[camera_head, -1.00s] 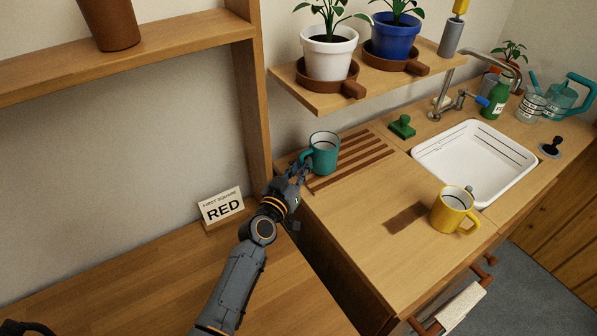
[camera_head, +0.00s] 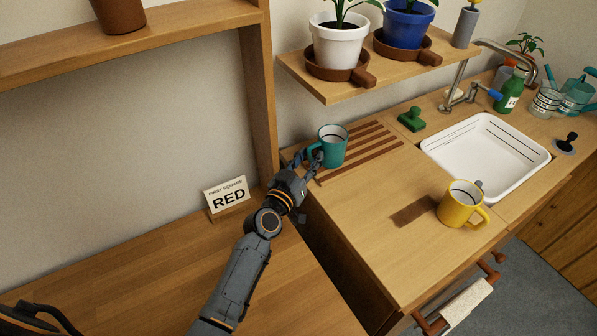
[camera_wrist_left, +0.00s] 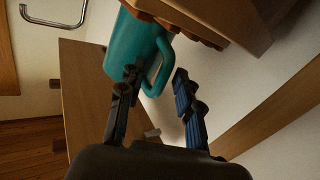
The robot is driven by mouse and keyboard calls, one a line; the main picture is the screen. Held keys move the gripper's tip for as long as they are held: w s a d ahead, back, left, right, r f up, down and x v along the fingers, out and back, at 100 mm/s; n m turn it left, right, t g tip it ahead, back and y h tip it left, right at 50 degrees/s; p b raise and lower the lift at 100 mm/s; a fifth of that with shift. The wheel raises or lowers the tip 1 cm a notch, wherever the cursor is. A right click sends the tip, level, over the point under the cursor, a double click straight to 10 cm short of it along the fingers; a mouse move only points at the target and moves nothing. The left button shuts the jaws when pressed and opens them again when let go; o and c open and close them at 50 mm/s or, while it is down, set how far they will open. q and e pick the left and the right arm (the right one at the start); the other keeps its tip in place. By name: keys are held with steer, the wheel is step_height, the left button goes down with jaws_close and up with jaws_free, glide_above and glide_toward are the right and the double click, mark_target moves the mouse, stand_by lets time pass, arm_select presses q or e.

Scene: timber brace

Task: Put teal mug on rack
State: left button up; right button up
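The teal mug (camera_head: 333,146) stands upright at the left end of the slatted wooden rack (camera_head: 372,144) on the counter, its handle facing left toward my gripper. My left gripper (camera_head: 313,165) is at the handle. In the left wrist view the gripper (camera_wrist_left: 156,95) has its fingers apart, one on each side of the lower handle line of the teal mug (camera_wrist_left: 135,45). A gap shows between the fingers, and I cannot tell whether either touches the handle. My right gripper is not in view.
A yellow mug (camera_head: 460,205) stands on the counter near a dark brown patch (camera_head: 413,211). A shelf (camera_head: 325,88) with potted plants overhangs the rack. A green stamp-like object (camera_head: 411,119) and a white sink (camera_head: 485,155) lie to the right. A RED sign (camera_head: 228,196) stands left.

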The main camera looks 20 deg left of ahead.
arm_select(q)
steer(key=v, duration=1.1)
steer(key=shift+s, duration=0.25)
